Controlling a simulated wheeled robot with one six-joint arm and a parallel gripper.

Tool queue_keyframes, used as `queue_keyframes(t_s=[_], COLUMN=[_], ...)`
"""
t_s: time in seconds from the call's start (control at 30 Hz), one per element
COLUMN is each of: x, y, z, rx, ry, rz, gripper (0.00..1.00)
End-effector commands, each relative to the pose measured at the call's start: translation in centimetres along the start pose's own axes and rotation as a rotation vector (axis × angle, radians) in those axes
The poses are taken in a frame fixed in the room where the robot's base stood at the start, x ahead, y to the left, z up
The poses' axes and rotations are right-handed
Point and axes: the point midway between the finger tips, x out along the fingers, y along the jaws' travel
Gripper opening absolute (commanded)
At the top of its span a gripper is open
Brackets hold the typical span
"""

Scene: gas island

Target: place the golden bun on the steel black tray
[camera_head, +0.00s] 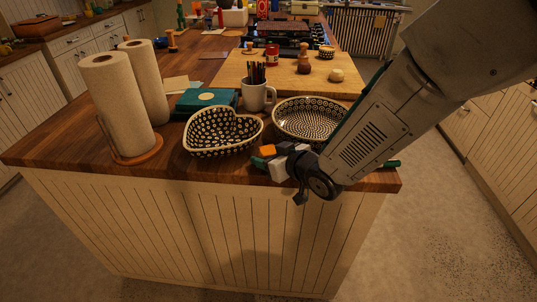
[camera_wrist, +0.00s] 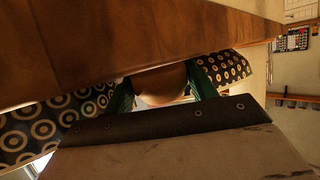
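My gripper (camera_head: 272,155) is low at the front edge of the wooden island, just in front of the two patterned bowls. In the wrist view, its two teal fingers (camera_wrist: 162,86) stand apart, one on each side of a rounded brown thing (camera_wrist: 160,76), which looks like the golden bun and seems to touch both. In the head view an orange-gold patch (camera_head: 266,150) shows between the fingers. The bun is mostly hidden by my gripper. I cannot pick out the steel black tray for certain; dark flat things (camera_head: 290,31) lie at the far end.
A heart-shaped bowl (camera_head: 222,133) and a round bowl (camera_head: 309,119) stand close behind my gripper.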

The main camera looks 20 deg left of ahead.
Motion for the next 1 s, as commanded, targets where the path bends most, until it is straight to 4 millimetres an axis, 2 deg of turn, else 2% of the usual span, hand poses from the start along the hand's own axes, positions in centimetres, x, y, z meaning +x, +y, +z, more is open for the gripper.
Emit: queue_keyframes(t_s=[0.07, 0.37, 0.47, 0.57, 0.8, 1.0], x=[0.0, -0.1, -0.9, -2.6, -7.9, -10.9], y=[0.0, 0.0, 0.0, 0.1, 0.1, 0.0], z=[-0.1, -0.3, -0.4, -0.4, -0.5, -0.4], rx=[0.000, 0.000, 0.001, 0.000, 0.000, 0.000], ry=[0.001, 0.002, 0.001, 0.001, 0.003, 0.002], rz=[0.000, 0.000, 0.001, 0.001, 0.002, 0.000], gripper=[0.74, 0.74, 0.74, 0.74, 0.74, 0.74])
